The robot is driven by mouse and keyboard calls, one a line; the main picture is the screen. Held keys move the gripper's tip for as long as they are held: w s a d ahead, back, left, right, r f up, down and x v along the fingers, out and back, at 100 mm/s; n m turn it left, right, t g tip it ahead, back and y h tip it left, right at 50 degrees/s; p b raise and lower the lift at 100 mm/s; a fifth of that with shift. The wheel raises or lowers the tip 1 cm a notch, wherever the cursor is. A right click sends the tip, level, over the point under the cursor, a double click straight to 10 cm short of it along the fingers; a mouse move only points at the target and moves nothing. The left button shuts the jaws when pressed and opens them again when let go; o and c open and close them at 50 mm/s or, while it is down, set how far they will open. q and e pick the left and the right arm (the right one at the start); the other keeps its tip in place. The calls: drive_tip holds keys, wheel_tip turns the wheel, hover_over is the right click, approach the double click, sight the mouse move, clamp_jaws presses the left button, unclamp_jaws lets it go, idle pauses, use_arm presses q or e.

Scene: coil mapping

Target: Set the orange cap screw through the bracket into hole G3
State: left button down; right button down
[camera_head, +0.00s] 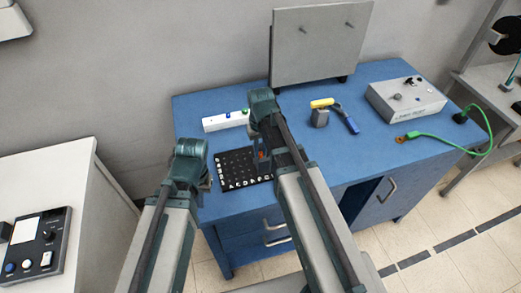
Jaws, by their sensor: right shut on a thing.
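The black hole plate (233,161) with white letters along its near edge lies on the blue bench. My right gripper (261,157) is over the plate's right part. A small orange bit, the orange cap screw (262,154), shows at its fingers, and the gripper is shut on it. My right arm hides part of the plate, so I cannot tell whether the screw touches it or where hole G3 is. I cannot make out the bracket. My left gripper (206,184) is left of the plate near the bench's front edge; its fingers are too small to read.
A white bar (216,123) with blue and green pieces lies behind the plate. A yellow, grey and blue tool (345,118) stands to the right. A grey box (405,100) and green cable (435,139) are farther right. A grey panel (318,42) rises at the back.

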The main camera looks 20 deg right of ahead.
use_arm(q)
drive_tip(key=shift+f+b, duration=0.45)
drive_tip(key=shift+f, duration=0.1)
use_arm(e)
drive_tip(key=shift+f, duration=0.55)
drive_tip(key=m, duration=0.5)
drive_tip(key=c, duration=0.7)
unclamp_jaws()
use_arm(q)
drive_tip(key=shift+r, duration=0.15)
use_arm(e)
drive_tip(key=shift+r, duration=0.2)
use_arm(q)
wheel_tip(320, 180, up, 14)
drive_tip(key=p, duration=1.4)
drive_tip(key=shift+f, duration=0.2)
use_arm(e)
wheel_tip(320, 180, up, 14)
drive_tip(key=shift+f, duration=0.25)
